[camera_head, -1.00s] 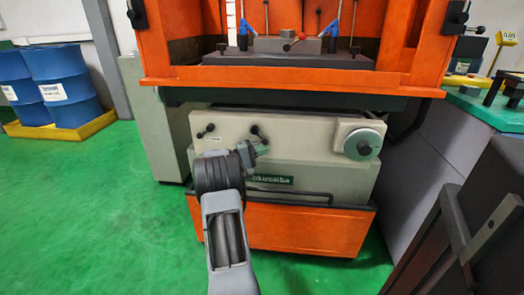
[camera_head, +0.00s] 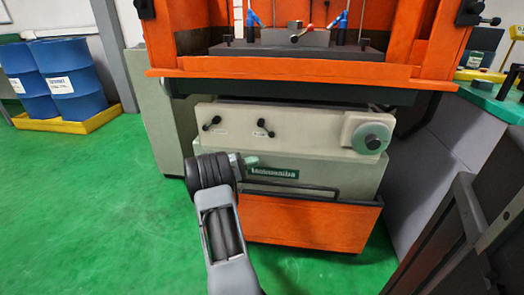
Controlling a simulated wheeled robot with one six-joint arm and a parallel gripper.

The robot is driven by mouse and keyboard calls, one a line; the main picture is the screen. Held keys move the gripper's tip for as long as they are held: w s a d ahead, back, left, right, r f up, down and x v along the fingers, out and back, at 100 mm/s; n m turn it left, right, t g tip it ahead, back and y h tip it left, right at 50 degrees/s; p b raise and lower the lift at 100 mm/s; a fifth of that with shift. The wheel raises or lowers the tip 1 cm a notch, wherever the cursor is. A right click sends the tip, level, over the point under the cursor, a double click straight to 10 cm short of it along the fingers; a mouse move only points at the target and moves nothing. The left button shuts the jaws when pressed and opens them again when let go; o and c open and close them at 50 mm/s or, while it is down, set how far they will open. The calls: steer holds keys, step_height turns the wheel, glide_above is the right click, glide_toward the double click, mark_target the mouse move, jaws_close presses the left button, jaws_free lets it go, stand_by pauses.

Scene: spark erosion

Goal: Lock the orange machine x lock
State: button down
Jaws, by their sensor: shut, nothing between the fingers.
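The orange machine (camera_head: 290,225) stands ahead with a beige front panel (camera_head: 310,125). Two small black levers sit on this panel, a left lever (camera_head: 212,123) and a right lever (camera_head: 266,128). The right lever slants down to the right; the left one slants the other way. Any lettering by them is too small to read, so I cannot tell which is the x lock. My gripper (camera_head: 252,161) is shut and empty, in the picture just below the right lever and apart from it. My wrist hides part of its body.
A round handwheel (camera_head: 369,138) is on the panel's right. A dark rail (camera_head: 310,187) runs along the machine's lower front. A grey cabinet (camera_head: 445,150) and a dark frame (camera_head: 450,240) stand at right. Blue drums (camera_head: 72,80) are far left. Green floor at left is clear.

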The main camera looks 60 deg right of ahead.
steer(key=shift+w+a+f+p, duration=0.2)
steer(key=shift+w+a+f, duration=0.3)
steer(key=shift+a+f, duration=0.3)
steer(key=shift+w+a+f+p, duration=0.2)
steer(key=shift+w+a+f, duration=0.3)
steer(key=shift+a+f, duration=0.25)
steer(key=shift+d, duration=0.1)
